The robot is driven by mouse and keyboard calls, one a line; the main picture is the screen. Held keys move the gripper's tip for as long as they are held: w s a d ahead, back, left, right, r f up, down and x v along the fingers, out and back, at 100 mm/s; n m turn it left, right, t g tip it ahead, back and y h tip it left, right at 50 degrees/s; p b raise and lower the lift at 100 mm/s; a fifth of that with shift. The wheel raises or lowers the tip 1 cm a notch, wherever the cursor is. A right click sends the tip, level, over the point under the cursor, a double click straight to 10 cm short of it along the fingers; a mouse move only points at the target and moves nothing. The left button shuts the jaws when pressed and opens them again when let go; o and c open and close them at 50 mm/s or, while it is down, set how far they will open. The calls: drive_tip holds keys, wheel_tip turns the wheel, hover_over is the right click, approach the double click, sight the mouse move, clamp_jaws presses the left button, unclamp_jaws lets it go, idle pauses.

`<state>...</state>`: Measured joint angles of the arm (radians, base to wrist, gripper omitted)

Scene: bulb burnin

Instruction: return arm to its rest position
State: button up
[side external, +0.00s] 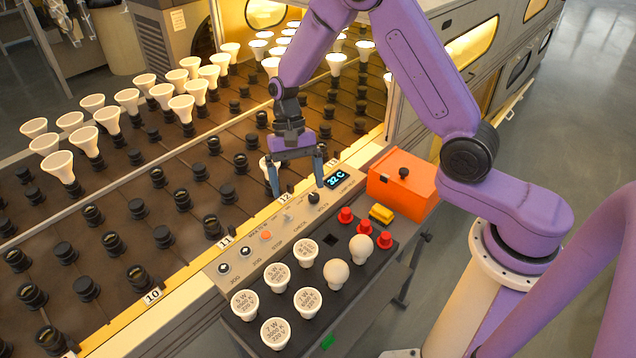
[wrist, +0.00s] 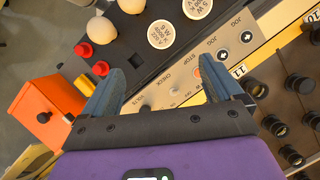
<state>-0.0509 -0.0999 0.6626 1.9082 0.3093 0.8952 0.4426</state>
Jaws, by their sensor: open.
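My gripper (side external: 296,180) is open, with its fingers apart above the control panel near the conveyor edge, by the display that reads 32 C (side external: 337,179). In the wrist view the open gripper (wrist: 160,85) has nothing between its fingers, and the panel (wrist: 160,95) with its CHECK and STOP labels shows behind them. One white bulb (side external: 266,168) stands partly hidden behind the left finger in the side view; I cannot tell whether they touch. My purple arm reaches over the panel from the right.
A dark tray (side external: 345,300) holds several printed white bulbs (side external: 305,250) and two round bulbs (side external: 336,272). Red knobs (side external: 364,227), a yellow block (side external: 381,213) and an orange box (side external: 402,182) are beside it. Rows of bulbs (side external: 128,100) and empty black sockets (side external: 85,288) fill the conveyor.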

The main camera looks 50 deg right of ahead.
drive_tip(key=s+d+r+n+t, duration=0.1)
drive_tip(key=s+r+n, duration=0.3)
drive_tip(key=s, duration=0.5)
drive_tip(key=s+d+r+n+t+h, duration=0.1)
drive_tip(key=s+d+r+n, duration=0.1)
drive_tip(key=s+r+n, duration=0.3)
drive_tip(key=s+d+r+n+t, duration=0.1)
drive_tip(key=s+r+n, duration=0.3)
drive_tip(key=s+n, duration=0.5)
drive_tip(key=s+t, duration=0.1)
drive_tip(key=s, duration=0.3)
drive_tip(key=shift+d+r+n+h, duration=0.2)
drive_tip(key=shift+d+n+h, duration=0.1)
drive_tip(key=shift+d+h, duration=0.1)
